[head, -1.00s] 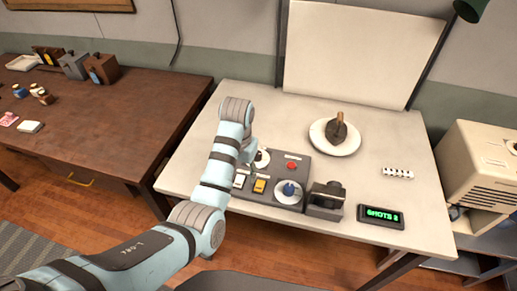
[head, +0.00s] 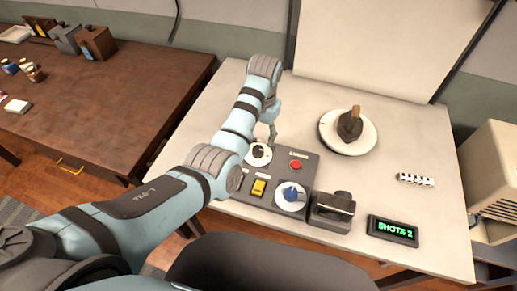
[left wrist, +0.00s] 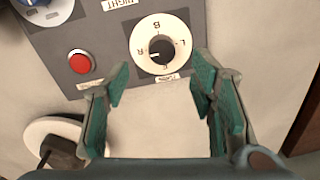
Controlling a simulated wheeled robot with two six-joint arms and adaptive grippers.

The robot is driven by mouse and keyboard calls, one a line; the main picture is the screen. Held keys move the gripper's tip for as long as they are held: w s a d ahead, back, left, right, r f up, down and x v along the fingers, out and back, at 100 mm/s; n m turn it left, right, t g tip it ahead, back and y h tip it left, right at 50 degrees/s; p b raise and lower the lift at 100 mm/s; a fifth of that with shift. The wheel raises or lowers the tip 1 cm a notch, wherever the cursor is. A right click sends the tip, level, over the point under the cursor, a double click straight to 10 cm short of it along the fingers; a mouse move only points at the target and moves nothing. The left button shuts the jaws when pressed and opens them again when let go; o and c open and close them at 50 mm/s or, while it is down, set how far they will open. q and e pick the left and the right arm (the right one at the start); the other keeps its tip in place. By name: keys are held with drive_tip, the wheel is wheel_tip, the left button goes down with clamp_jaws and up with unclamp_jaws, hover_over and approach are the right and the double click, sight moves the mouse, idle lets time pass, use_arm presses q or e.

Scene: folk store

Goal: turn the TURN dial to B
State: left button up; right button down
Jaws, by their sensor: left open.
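The TURN dial (head: 258,153) is a white disc with a black knob at the back left of a grey control panel (head: 308,172). In the left wrist view the dial (left wrist: 161,45) shows letters around its rim, with B at the top. The white mark on its knob points left, towards R. My left gripper (head: 272,138) hangs just behind the dial in the head view. In the left wrist view the left gripper (left wrist: 160,80) is open and empty, its fingers on either side below the dial, apart from it. My right gripper is not in view.
The panel also bears a red button (head: 296,165), a yellow switch (head: 258,187) and a blue knob (head: 291,196). A plate (head: 367,140) holds an iron-like object (head: 350,125).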

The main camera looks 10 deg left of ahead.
sight(258, 149)
use_arm(q)
drive_tip(key=f, duration=0.2)
drive_tip(key=f+b, duration=0.1)
drive_tip(key=f, duration=0.2)
drive_tip(key=w+f, duration=0.1)
drive_tip(key=f, duration=0.1)
drive_tip(key=shift+a+f, duration=0.2)
drive_tip(key=shift+f, duration=0.2)
drive_tip(key=shift+s, duration=0.15)
drive_tip(key=shift+s+r, duration=0.1)
drive_tip(key=shift+r, duration=0.1)
drive_tip(key=shift+c, duration=1.2)
drive_tip(key=c, duration=0.9)
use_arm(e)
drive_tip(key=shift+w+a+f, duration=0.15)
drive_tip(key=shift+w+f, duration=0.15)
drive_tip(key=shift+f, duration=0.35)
